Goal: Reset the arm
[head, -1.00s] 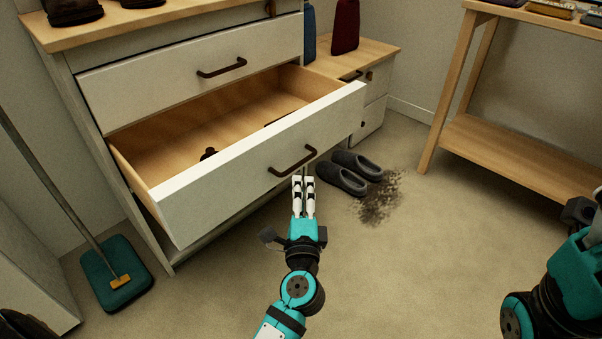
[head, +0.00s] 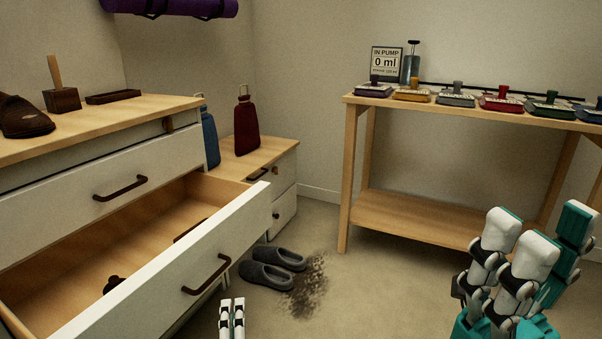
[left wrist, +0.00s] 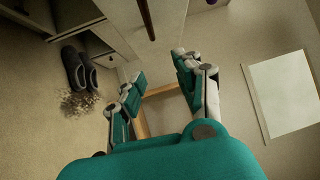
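My left gripper (head: 232,318) shows at the bottom edge of the head view, in front of the open drawer (head: 150,293); its arm is out of frame. In the left wrist view its fingers (left wrist: 157,72) stand apart with nothing between them. My right gripper (head: 547,228) is raised at the lower right, in front of the wooden shelf table. Its white and teal fingers point up, stand apart and hold nothing.
Grey slippers (head: 276,268) lie beside a dark dirt patch (head: 308,287). The dresser (head: 75,195) fills the left. A wooden table (head: 400,207) with several coloured devices stands at the back right. Floor is clear in the middle front.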

